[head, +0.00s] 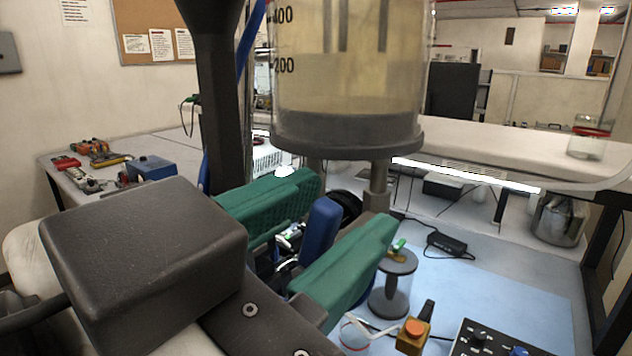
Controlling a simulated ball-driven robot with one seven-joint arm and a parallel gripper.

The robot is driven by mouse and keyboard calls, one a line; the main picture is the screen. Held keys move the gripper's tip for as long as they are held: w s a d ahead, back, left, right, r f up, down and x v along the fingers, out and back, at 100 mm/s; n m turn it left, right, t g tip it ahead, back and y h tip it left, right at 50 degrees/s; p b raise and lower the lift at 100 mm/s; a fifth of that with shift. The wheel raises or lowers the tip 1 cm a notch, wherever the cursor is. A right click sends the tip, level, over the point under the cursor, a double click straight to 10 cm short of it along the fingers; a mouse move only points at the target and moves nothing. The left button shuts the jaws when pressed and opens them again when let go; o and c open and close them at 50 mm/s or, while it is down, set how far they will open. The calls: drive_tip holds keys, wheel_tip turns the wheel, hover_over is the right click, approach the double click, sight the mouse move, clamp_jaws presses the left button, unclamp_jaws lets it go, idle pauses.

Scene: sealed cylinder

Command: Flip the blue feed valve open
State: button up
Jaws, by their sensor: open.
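The blue valve handle (319,231) is upright, below the large clear cylinder (345,75) with its grey base. My gripper (350,206) reaches in from the lower left with its two green fingers spread. The blue handle shows between the fingers, with a visible gap to the left finger. Its lower right side meets the edge of the right finger in the picture, and I cannot tell whether they touch. The valve body and the handle's lower end are mostly hidden by my fingers.
A small clear jar with a grey lid (396,262) stands just right of the right finger. An orange-button box (413,334) and a black control panel (490,340) sit on the blue mat (500,270). A grey post (220,90) rises left of the cylinder.

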drive_tip(key=shift+x, duration=1.2)
drive_tip(key=shift+c, duration=0.3)
clamp_jaws()
